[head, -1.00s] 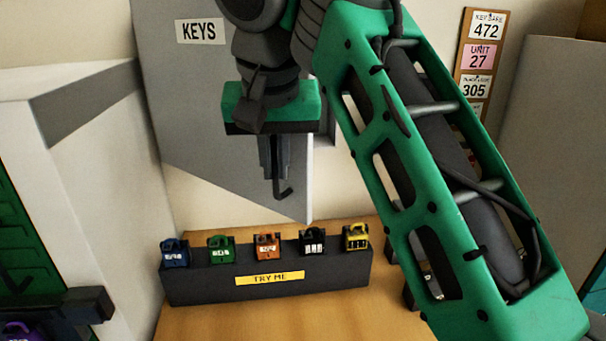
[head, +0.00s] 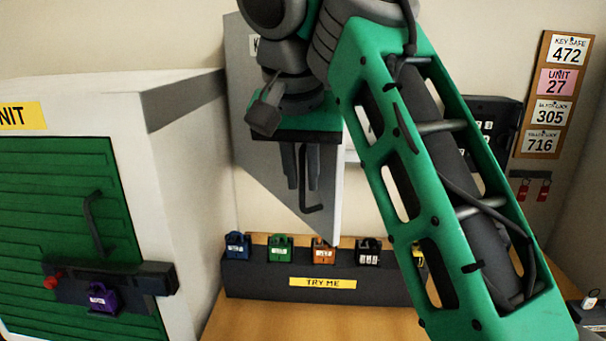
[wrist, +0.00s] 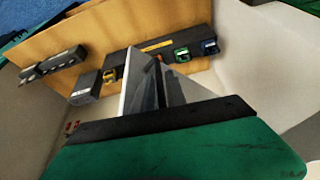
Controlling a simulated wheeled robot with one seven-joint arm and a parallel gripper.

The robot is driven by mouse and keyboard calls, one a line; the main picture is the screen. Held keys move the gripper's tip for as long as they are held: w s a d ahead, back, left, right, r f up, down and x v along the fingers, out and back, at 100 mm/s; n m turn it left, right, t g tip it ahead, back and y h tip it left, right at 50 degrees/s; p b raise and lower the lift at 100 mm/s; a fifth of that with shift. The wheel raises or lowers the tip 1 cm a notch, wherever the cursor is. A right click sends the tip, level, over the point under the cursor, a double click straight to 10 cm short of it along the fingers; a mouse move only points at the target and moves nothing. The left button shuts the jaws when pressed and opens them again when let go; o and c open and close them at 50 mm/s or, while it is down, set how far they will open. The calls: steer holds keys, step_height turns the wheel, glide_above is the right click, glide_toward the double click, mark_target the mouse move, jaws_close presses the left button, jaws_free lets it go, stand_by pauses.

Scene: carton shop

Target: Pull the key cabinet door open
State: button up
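The key cabinet door (head: 262,125) is a grey panel at the centre of the head view, its KEYS label partly hidden by my arm. Its right, free edge reaches lower and nearer than its left side, so it stands swung outward. A pale part of the cabinet (head: 351,154) shows past that edge, mostly behind my arm. The dark hooked handle (head: 311,208) is on the door near the free edge. My gripper (head: 301,186) points down at the handle, fingers visibly apart; whether they touch it is unclear. In the wrist view the fingers (wrist: 160,92) are beside the door.
A shelf below holds a black TRY ME stand (head: 258,280) with several coloured padlocks. A white unit with a green shutter (head: 60,210) and purple padlock (head: 102,298) stands at left. A black key safe (head: 492,118) and number board (head: 553,95) are on the wall at right.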

steer(key=shift+o, duration=1.3)
steer(key=p+v, duration=0.4)
steer(key=v, duration=0.3)
steer(key=shift+r+p, duration=0.3)
steer(key=shift+r, duration=0.1)
steer(key=shift+s, duration=0.1)
